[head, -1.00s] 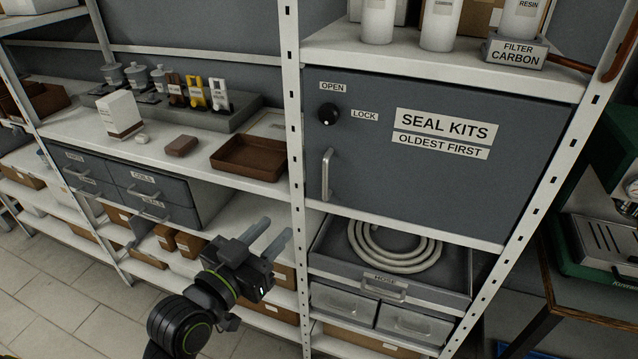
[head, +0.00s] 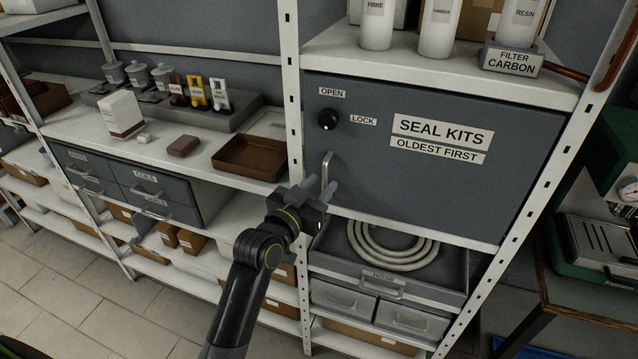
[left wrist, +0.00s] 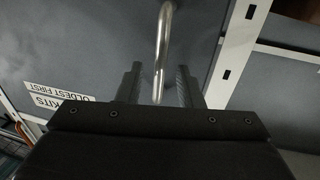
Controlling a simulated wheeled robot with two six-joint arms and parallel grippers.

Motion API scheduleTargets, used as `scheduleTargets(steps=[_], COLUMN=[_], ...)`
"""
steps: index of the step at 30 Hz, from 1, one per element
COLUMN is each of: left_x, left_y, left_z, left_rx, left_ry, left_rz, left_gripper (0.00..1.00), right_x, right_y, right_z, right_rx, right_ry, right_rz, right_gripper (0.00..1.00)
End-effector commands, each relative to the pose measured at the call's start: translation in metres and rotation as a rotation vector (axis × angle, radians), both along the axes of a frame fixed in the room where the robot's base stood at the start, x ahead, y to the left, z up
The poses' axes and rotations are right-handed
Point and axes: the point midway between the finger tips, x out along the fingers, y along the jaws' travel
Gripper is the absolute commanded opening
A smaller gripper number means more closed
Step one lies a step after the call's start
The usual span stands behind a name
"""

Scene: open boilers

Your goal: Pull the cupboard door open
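The grey cupboard door (head: 420,185) is shut flush in the shelf and bears a "SEAL KITS / OLDEST FIRST" label. A black knob (head: 327,119) sits at its upper left between "OPEN" and "LOCK" labels. The vertical metal handle (head: 326,168) is below the knob; its lower end is hidden by my gripper. My left gripper (head: 322,188) is open at the handle. In the left wrist view the handle (left wrist: 161,50) stands between the two spread fingers (left wrist: 158,85), with gaps on both sides. My right gripper is not in view.
A white shelf post (head: 294,100) stands just left of the door. Below the door is an open drawer (head: 385,282) with a coiled hose. White canisters (head: 437,30) stand on the shelf above. A brown tray (head: 249,157) lies on the left shelf.

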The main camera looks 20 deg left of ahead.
Motion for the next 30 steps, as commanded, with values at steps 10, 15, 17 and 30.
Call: scheduleTargets(steps=[10,15,17,30], left_x=[0.0028,0.0027,0.0026,-0.0015], left_y=[-0.0008,-0.0007,-0.0007,0.0005], left_z=[-0.0004,-0.0003,-0.0003,0.0000], left_rx=[0.000,0.000,0.000,-0.001], left_ry=[0.001,0.001,0.001,0.001], left_rz=[0.000,0.000,0.000,0.006], left_gripper=[0.32,0.10,0.02,0.00], right_x=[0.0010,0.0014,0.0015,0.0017], right_y=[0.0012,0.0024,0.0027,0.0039], right_z=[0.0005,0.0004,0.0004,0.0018], right_rx=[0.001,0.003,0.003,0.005], right_ry=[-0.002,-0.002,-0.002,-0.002], right_rz=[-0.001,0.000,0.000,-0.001], right_gripper=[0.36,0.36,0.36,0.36])
